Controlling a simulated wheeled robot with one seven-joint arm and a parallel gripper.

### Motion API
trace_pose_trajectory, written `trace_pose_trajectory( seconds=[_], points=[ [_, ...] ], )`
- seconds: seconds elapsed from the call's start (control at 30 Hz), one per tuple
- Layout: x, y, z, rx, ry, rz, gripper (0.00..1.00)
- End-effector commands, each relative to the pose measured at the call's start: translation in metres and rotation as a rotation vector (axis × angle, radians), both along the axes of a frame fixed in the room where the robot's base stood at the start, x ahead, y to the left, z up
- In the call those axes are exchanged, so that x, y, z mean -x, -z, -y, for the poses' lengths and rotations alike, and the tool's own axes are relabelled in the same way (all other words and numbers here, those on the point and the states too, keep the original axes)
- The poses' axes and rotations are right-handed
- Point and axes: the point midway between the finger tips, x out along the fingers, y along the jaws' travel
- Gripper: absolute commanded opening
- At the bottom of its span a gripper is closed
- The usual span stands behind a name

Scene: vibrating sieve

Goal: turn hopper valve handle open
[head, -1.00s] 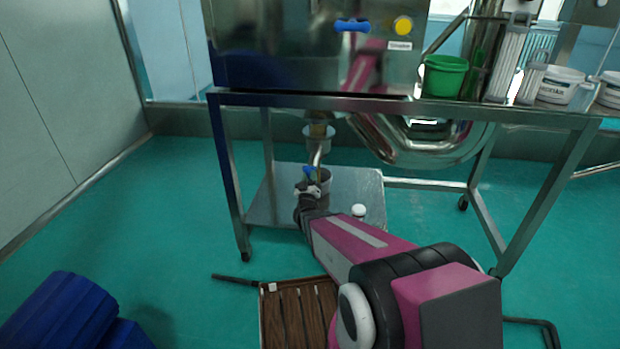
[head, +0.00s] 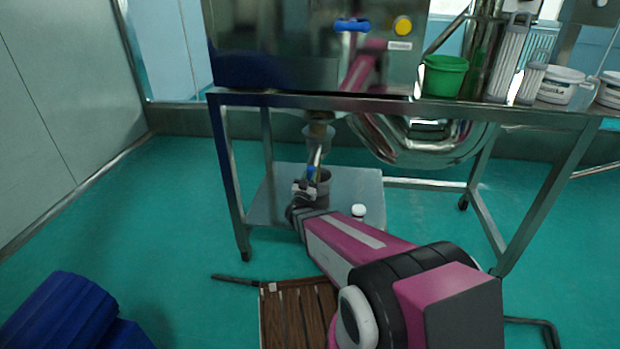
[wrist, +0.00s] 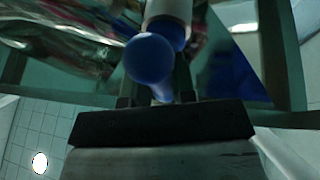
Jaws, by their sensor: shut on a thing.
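The hopper valve handle (head: 311,173) is blue and sits on the metal outlet pipe (head: 318,155) below the hopper outlet (head: 318,132), under the bench. In the wrist view the handle's round blue knob (wrist: 148,58) is close in front, with its blue stem running down between my fingers. My gripper (head: 304,187) is shut on the handle; it also shows in the wrist view (wrist: 157,98). The fingertips are partly hidden behind the knob.
The bench frame (head: 228,180) stands left of my arm. A wooden slatted platform (head: 290,312) lies in front.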

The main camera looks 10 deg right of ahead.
Motion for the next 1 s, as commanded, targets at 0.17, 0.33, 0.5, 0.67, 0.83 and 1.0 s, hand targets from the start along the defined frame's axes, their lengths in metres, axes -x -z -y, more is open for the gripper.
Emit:
trace_pose_trajectory(
  seconds=[0.17, 0.33, 0.5, 0.67, 0.83, 1.0],
  points=[
    [0.0, 0.001, 0.0, -0.006, -0.001, -0.001, 0.01],
    [0.0, 0.001, 0.0, -0.006, -0.001, -0.001, 0.49],
    [0.0, 0.0, 0.0, -0.003, -0.001, 0.0, 0.49],
    [0.002, 0.001, -0.001, -0.002, -0.001, 0.0, 0.49],
    [0.018, 0.008, -0.01, -0.002, -0.002, -0.003, 0.49],
    [0.045, 0.02, -0.025, -0.002, -0.003, -0.002, 0.49]
  ],
)
